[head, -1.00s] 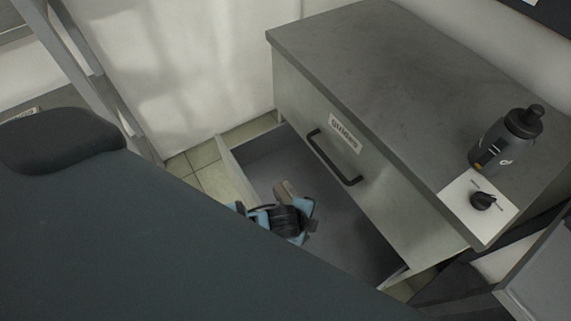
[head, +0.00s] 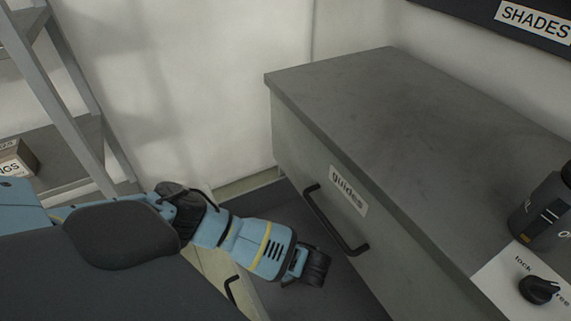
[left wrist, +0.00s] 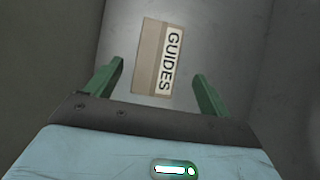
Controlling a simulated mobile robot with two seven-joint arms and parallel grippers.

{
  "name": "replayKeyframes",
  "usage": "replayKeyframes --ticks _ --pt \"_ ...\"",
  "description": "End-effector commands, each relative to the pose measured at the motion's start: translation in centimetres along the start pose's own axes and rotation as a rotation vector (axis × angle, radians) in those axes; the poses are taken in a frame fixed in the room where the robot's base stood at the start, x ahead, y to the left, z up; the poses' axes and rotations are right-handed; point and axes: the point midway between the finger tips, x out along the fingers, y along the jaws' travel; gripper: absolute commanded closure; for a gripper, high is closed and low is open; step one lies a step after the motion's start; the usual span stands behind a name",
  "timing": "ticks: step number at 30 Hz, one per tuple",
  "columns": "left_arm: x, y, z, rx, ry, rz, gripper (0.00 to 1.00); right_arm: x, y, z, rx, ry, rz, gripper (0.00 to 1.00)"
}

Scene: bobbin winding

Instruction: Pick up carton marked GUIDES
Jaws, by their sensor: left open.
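The carton marked GUIDES (left wrist: 148,52), tan with a white label, lies on the grey drawer floor in the left wrist view. My left gripper (left wrist: 158,69) is open, its two green fingers spread on either side of the carton's near end, apart from it in the picture. I cannot tell how far above it they are. In the head view my left arm comes in from the left and the gripper (head: 315,267) points down into the open drawer (head: 355,292). The carton is hidden there. My right gripper is not in view.
A grey cabinet (head: 400,120) stands right of the open drawer; its upper front has a "guides" label (head: 348,190) and a black handle (head: 335,225). A dark bottle (head: 545,215) and a lock/free knob (head: 538,289) are on top. A shelf rack (head: 75,95) stands at left.

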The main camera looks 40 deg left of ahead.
Motion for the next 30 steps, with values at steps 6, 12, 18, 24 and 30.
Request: replayKeyframes --ticks 6,12,18,24,30 --pt "1.9 0.0 -0.1 -0.002 0.000 0.000 0.18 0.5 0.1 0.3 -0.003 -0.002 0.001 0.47" --pt "2.6 0.0 -0.1 -0.002 0.002 -0.003 0.18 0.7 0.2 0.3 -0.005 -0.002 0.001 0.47" --pt "4.8 0.3 0.0 -0.001 0.002 0.000 0.18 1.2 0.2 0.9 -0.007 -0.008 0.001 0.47" --pt "7.3 0.4 0.0 -0.001 0.002 -0.001 0.18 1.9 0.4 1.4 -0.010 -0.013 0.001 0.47" --pt "7.7 0.3 0.1 -0.002 0.004 -0.002 0.18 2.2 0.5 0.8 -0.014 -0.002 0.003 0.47"
